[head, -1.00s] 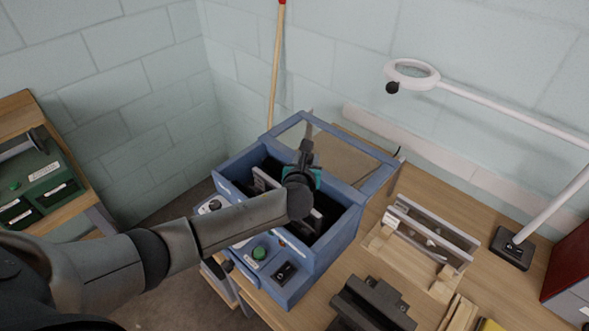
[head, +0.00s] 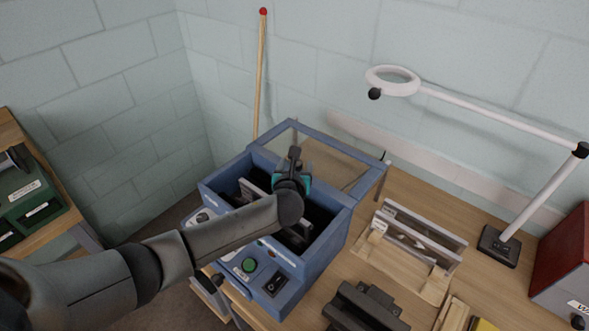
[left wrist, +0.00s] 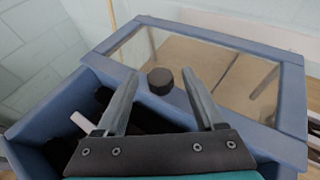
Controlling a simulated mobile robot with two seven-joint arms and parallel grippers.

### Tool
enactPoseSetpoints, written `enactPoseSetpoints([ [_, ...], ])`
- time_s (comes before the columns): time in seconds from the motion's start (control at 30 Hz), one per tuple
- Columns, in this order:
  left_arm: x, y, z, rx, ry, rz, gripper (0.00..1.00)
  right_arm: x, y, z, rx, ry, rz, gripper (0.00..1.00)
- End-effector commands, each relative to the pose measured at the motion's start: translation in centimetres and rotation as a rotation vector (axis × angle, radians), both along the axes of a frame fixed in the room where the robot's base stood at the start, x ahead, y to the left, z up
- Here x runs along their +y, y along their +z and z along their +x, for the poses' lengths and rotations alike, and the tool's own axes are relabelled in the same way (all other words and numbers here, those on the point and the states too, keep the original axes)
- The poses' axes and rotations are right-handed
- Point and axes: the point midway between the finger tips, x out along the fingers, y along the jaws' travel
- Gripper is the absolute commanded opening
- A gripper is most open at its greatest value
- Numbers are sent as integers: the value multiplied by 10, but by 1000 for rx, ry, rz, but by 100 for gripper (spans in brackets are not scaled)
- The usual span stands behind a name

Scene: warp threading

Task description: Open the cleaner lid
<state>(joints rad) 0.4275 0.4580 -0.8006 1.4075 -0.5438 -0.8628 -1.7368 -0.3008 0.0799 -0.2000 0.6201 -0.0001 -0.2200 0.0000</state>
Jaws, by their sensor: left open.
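The blue cleaner (head: 318,262) stands on the bench with its dark inside exposed. Its lid (head: 335,149), a blue frame with a clear pane, is raised and tilted back at the rear; it also fills the top of the left wrist view (left wrist: 215,38). A round black knob (left wrist: 160,80) shows at the lid's near edge. My left gripper (head: 294,152) is above the cleaner's opening. In the left wrist view, its two fingers (left wrist: 160,88) are spread and empty, with the knob showing between them; contact cannot be told. My right gripper is not in view.
A wooden fixture with metal rails (head: 417,250) and a dark block (head: 368,308) are right of the cleaner. A white magnifier lamp (head: 500,243) and a red box (head: 562,255) stand further right. A wooden pole (head: 260,80) leans in the wall corner.

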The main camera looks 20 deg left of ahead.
Motion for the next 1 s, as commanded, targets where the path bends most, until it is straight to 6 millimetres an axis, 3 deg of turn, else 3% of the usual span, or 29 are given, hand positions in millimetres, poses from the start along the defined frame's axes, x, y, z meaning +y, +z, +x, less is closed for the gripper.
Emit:
enactPoseSetpoints([
  [0.27, -5, 10, -21, 1, -1, 0, 70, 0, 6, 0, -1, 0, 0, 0],
  [1.0, -32, 52, -124, 2, -2, 0, 70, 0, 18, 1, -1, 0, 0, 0],
])
